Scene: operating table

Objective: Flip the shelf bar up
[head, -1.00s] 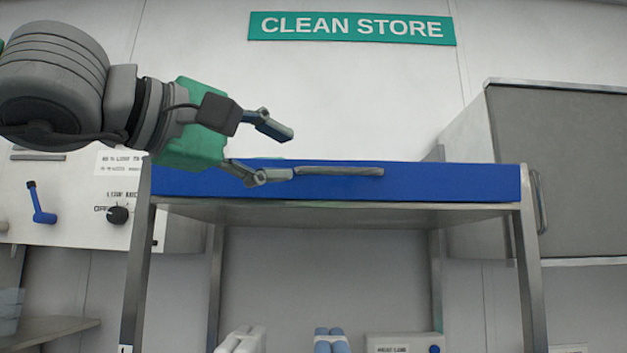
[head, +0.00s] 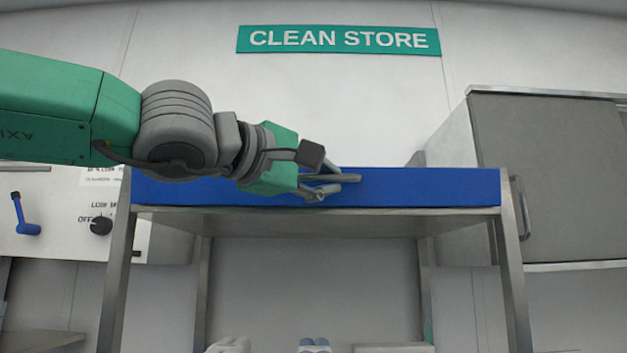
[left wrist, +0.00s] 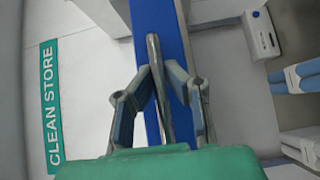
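The shelf bar (head: 346,178) is a grey metal rod along the blue front panel (head: 420,187) of the metal shelf. My left gripper (head: 322,185) is at the bar, with its fingers drawn in around it. In the left wrist view the bar (left wrist: 153,50) runs lengthwise between the two fingers of my left gripper (left wrist: 158,72), whose tips sit against its sides. The bar's free end sticks out past the fingertips. Its other end is hidden behind the gripper. My right gripper is not in view.
The metal shelf's legs (head: 515,270) stand on both sides. A grey cabinet (head: 550,170) is at the right. A wall panel with a blue lever (head: 22,215) and black knob (head: 100,226) is at the left. The wall above the shelf is clear below the green sign (head: 338,39).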

